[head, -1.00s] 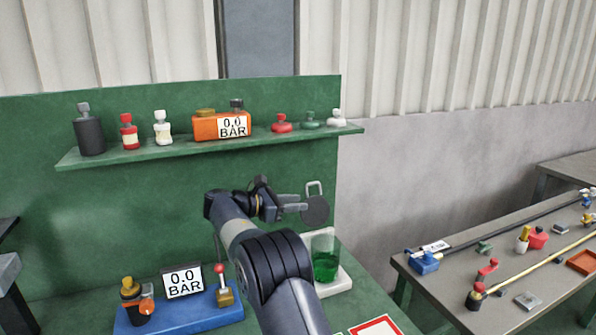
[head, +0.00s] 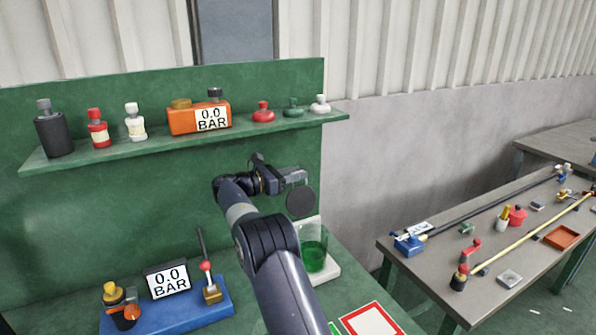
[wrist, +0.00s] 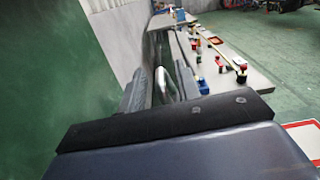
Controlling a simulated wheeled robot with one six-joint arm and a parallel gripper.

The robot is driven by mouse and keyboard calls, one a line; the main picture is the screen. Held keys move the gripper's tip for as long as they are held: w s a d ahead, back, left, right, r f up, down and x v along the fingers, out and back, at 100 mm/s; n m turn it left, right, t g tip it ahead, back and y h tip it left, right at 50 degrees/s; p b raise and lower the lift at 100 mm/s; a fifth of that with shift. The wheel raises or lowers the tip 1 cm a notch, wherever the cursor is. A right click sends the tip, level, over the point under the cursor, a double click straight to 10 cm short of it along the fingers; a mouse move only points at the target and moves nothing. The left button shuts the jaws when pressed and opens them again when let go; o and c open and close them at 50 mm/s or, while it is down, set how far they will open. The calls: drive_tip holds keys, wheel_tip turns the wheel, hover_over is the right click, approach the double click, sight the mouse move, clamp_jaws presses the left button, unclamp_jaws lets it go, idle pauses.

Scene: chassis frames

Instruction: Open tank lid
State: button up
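The clear tank (head: 313,257) holds green liquid and stands on a white base on the green bench. A round dark lid (head: 300,202) appears above it with its face toward the head camera; I cannot tell if it touches the tank. My gripper (head: 296,176) is just above the lid in the head view. In the wrist view its two fingers (wrist: 160,85) are apart, and a pale loop handle (wrist: 161,80) shows between or just beyond them. The handle is hidden behind my gripper in the head view. I see no clear contact with it.
A green shelf (head: 185,142) with bottles and an orange gauge box (head: 198,119) is above and behind my arm. A blue base with a gauge (head: 168,280) stands at the left. A grey table (head: 490,250) with parts is at the right.

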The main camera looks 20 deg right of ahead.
drive_tip(key=shift+d, duration=0.6)
clamp_jaws()
